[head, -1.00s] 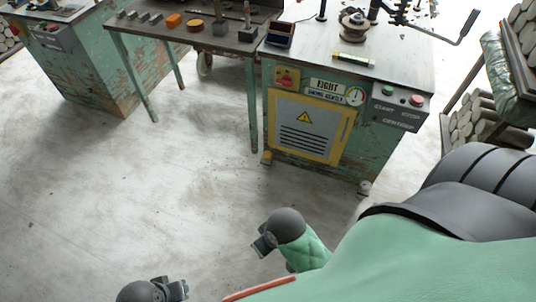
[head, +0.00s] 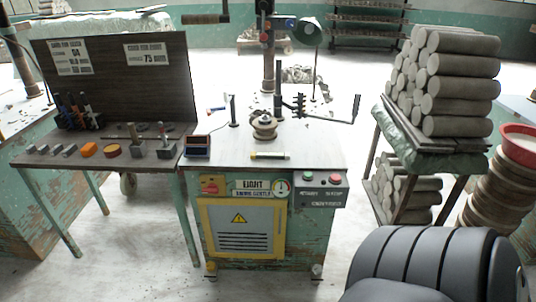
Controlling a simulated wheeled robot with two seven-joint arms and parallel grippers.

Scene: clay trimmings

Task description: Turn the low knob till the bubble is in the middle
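A small yellow-green level (head: 270,155) lies on the front of the bench top; its bubble is too small to make out. The green bench cabinet (head: 310,230) below it has a foot with a pale knob at its lower left (head: 211,268) and another foot at its lower right (head: 317,270). A red knob (head: 211,184) on a yellow plate sits higher on the cabinet front. I cannot tell by sight which one is the low knob.
A wheel-like spool (head: 264,127) and a crank (head: 345,112) stand on the bench top. A side table (head: 95,158) with small blocks adjoins at the left. A rack of clay logs (head: 440,155) stands at the right. The floor (head: 120,270) at front left is clear.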

